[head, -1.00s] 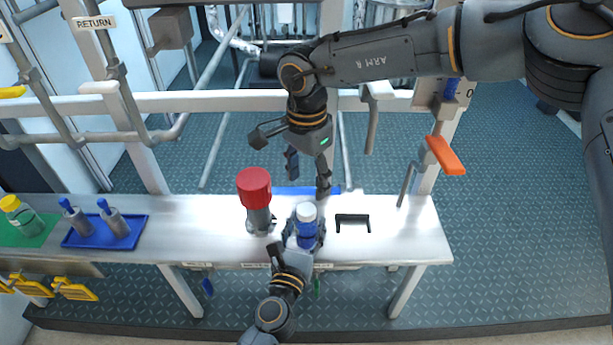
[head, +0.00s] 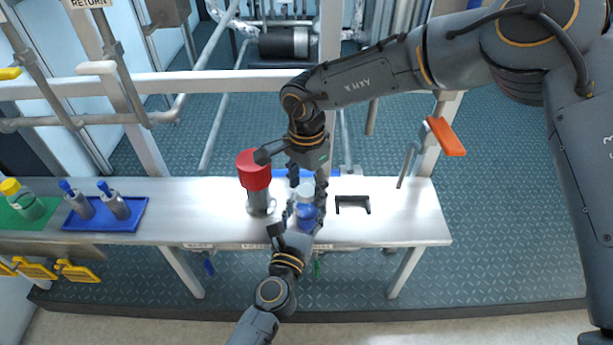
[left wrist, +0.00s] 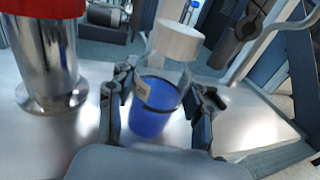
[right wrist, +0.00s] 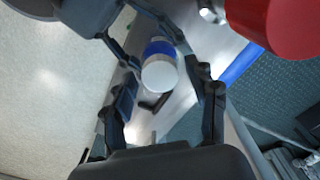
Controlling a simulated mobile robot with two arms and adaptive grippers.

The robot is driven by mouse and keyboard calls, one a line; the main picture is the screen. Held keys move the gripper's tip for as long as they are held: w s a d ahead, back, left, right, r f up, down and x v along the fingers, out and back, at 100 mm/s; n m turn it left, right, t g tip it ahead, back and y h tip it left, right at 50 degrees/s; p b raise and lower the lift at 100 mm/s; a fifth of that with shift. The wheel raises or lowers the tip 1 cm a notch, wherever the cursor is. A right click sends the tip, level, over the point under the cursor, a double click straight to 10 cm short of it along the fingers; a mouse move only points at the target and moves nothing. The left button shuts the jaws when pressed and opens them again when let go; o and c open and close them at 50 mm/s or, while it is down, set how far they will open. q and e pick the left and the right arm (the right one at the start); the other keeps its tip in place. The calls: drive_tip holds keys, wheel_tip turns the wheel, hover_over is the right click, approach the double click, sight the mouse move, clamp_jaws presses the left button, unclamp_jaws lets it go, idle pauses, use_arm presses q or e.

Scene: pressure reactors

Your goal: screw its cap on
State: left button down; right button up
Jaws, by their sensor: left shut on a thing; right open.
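A clear bottle with blue contents (head: 306,212) stands on the steel bench, its white cap (head: 305,190) sitting on top. My left gripper (left wrist: 158,108) is shut around the bottle's body from the front. My right gripper (head: 306,183) points down from above, open, its fingers around the level of the cap. In the right wrist view the cap (right wrist: 159,73) lies between the spread fingers of my right gripper (right wrist: 166,100), with gaps on both sides.
A red-topped steel vessel (head: 254,170) stands close left of the bottle. A black bracket (head: 352,204) lies to the right on the bench (head: 410,215). A blue tray (head: 130,222) with two blue-tipped tools and a green mat with a yellow-capped bottle (head: 22,200) are far left.

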drive_tip(key=c, duration=1.2)
drive_tip(key=shift+m, duration=1.6)
drive_tip(key=o, duration=1.3)
drive_tip(key=shift+r, duration=2.25)
